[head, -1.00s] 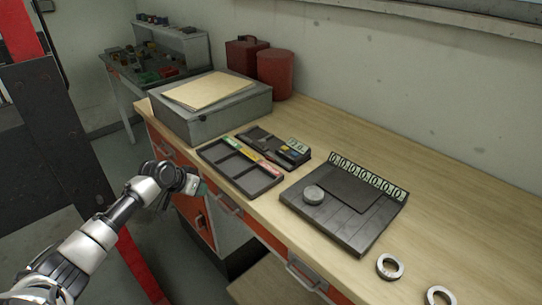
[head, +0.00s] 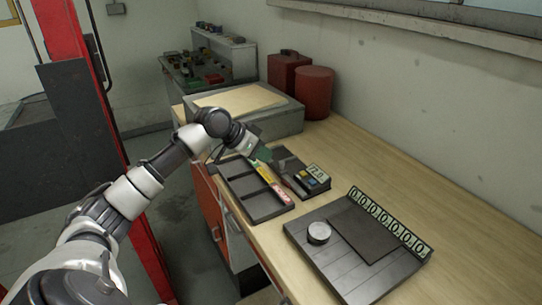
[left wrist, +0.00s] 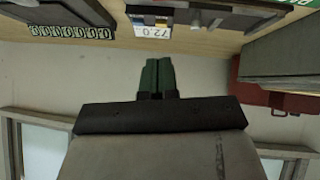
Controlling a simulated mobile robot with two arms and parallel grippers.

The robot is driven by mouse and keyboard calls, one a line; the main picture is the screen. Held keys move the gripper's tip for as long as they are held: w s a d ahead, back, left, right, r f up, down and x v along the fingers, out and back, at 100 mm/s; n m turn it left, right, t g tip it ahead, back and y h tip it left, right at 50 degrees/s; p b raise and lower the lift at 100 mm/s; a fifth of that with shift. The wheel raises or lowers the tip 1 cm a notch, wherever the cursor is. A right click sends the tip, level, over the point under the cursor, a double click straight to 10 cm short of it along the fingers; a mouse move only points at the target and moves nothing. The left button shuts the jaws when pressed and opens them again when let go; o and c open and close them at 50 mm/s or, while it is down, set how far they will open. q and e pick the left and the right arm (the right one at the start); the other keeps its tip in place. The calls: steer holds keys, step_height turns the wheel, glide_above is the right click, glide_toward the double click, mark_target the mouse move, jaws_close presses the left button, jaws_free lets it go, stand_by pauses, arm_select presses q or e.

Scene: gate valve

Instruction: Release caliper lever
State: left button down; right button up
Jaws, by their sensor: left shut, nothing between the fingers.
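The caliper seems to be the dark device with a small numbered display (head: 318,174) and coloured buttons, lying on the bench beside a divided tray. Its display reading 72.0 shows at the top of the left wrist view (left wrist: 152,30). I cannot make out a lever on it. My left gripper (head: 266,156) is over the back of the tray and the device's far end, partly covering them. Its green fingers (left wrist: 158,76) are together with nothing between them in the left wrist view. I see no contact with the device. My right gripper is not in view.
The dark divided tray (head: 262,207) lies at the bench's front edge. A dark plate with a round knob (head: 319,232) and a row of zeros (head: 390,222) lies to the right. A grey box (head: 285,119) and a red canister (head: 314,92) stand behind. Bare wood (head: 440,210) lies at right.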

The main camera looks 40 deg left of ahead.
mark_target(285, 184)
arm_select(q)
steer(key=p+x, duration=0.1)
steer(key=x, duration=0.5)
steer(key=shift+r, duration=0.1)
steer(key=f, duration=0.1)
steer(key=f+p, duration=0.1)
steer(key=w+d+f, duration=0.1)
steer(key=shift+f, duration=0.4)
steer(key=shift+s+d+f+p, duration=0.1)
steer(key=shift+s+f+p, duration=0.15)
steer(key=shift+f, duration=0.35)
steer(key=shift+w+f, duration=0.15)
steer(key=shift+f, duration=0.05)
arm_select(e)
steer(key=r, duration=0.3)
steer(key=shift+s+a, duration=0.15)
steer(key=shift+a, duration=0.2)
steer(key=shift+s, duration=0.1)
